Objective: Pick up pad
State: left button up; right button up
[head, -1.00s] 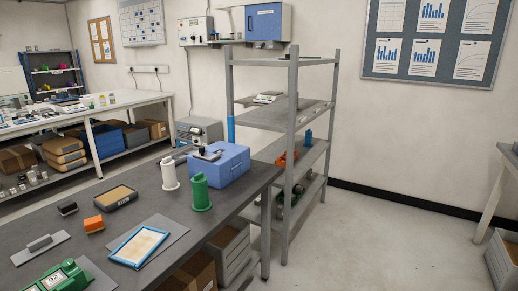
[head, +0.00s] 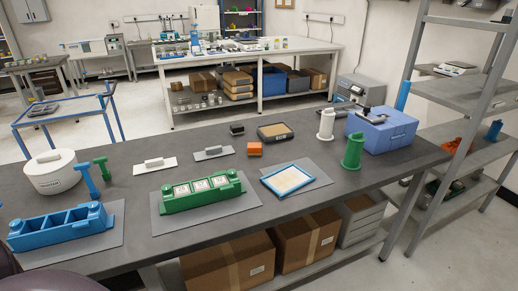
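No thing in view is clearly marked as the pad. A dark tray with a tan, cork-like surface (head: 275,131) lies near the back of the dark workbench (head: 150,255). A blue-framed tray with a pale, sand-like surface (head: 297,179) lies on a grey mat nearer the front. A small orange block (head: 254,149) and a small black block (head: 237,129) sit left of the dark tray. Neither of my grippers shows in the head view.
A green three-part holder (head: 201,192), a blue compartment holder (head: 61,226) and a white lidded pot (head: 55,173) stand on the bench. White and green cylinders (head: 326,124) and a blue case (head: 381,131) stand at the right. A metal shelf rack (head: 462,138) stands beyond.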

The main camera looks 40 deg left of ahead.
aim_at(254, 149)
jog(key=i+l+u, duration=0.65)
jog(key=i+j, duration=0.05)
jog(key=i, duration=0.05)
